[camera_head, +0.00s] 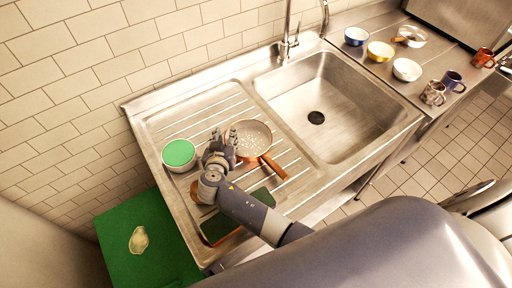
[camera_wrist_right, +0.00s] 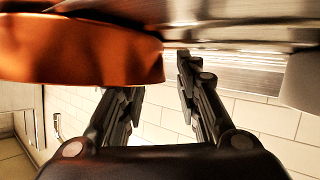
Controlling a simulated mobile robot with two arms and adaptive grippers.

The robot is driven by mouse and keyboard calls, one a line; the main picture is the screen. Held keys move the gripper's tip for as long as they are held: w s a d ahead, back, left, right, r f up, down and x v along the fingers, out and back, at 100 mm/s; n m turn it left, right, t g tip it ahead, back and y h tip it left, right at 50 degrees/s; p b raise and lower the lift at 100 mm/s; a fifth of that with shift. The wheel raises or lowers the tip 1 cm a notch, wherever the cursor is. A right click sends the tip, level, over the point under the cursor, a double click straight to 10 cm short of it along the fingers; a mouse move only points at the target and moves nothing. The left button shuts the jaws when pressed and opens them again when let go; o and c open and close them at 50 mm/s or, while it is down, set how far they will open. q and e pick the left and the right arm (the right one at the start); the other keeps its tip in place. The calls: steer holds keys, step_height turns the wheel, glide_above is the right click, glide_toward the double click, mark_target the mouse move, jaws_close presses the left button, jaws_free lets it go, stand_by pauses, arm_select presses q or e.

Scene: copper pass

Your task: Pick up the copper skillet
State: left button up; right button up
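The copper skillet (camera_head: 254,133) lies on the ribbed drainboard left of the sink basin, its copper handle (camera_head: 272,166) pointing toward the lower right. My right gripper (camera_head: 223,137) is at the skillet's left side, low over the drainboard, with its fingers pointing toward the back wall. A large copper surface, seemingly the skillet (camera_wrist_right: 80,52), fills the upper left there, very close to the left finger. I cannot tell if they touch. My left gripper is not in view.
A white bowl with a green inside (camera_head: 180,153) stands just left of my right gripper. The sink basin (camera_head: 318,92) is empty. Bowls (camera_head: 381,51) and mugs (camera_head: 453,81) stand on the right counter. A green surface (camera_head: 150,212) holds a pale item at lower left.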

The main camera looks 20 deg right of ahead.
jaws_close()
steer(key=shift+r, duration=0.1)
stand_by(0.3)
